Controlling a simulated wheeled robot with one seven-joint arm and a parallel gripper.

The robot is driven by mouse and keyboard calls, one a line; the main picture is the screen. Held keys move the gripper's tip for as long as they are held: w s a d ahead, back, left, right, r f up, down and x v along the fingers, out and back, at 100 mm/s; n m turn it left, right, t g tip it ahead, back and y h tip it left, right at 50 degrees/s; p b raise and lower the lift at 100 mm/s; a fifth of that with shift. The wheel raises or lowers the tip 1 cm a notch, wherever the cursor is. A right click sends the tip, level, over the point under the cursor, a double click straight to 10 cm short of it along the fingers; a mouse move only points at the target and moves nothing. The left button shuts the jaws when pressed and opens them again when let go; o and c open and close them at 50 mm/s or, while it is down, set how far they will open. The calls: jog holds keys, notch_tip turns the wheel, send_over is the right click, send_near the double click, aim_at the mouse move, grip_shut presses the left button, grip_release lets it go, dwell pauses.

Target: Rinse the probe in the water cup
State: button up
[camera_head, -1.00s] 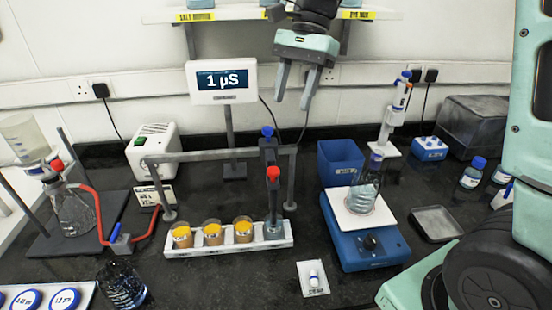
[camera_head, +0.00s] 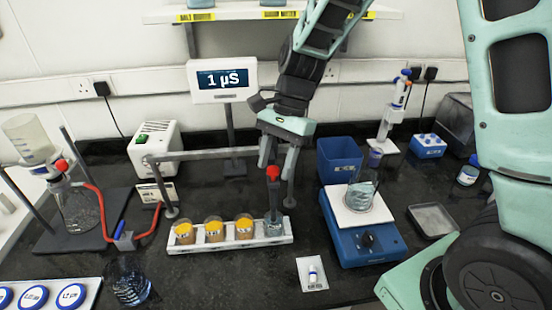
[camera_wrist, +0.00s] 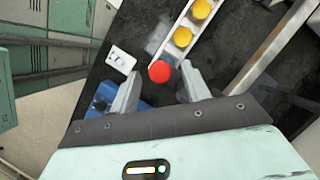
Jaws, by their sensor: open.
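The probe, with a red cap (camera_head: 273,174) and a grey body (camera_head: 274,202), stands upright at the right end of a white rack (camera_head: 230,246). In the wrist view the red cap (camera_wrist: 160,71) shows between the fingertips of my gripper (camera_wrist: 163,82), with gaps on both sides. The fingers hold nothing.
Amber cups with yellow tops (camera_head: 214,229) stand in the rack. A grey rail (camera_head: 215,154) runs behind it. A meter (camera_head: 222,80) reads 1 µS. A white card (camera_head: 312,274) lies in front.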

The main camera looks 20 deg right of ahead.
grip_shut()
notch_tip(320, 180, up, 6)
jog(key=p, duration=0.5)
jog(key=shift+r+p, duration=0.2)
jog(key=shift+p, duration=0.1)
jog(key=shift+w, duration=0.1)
grip_release()
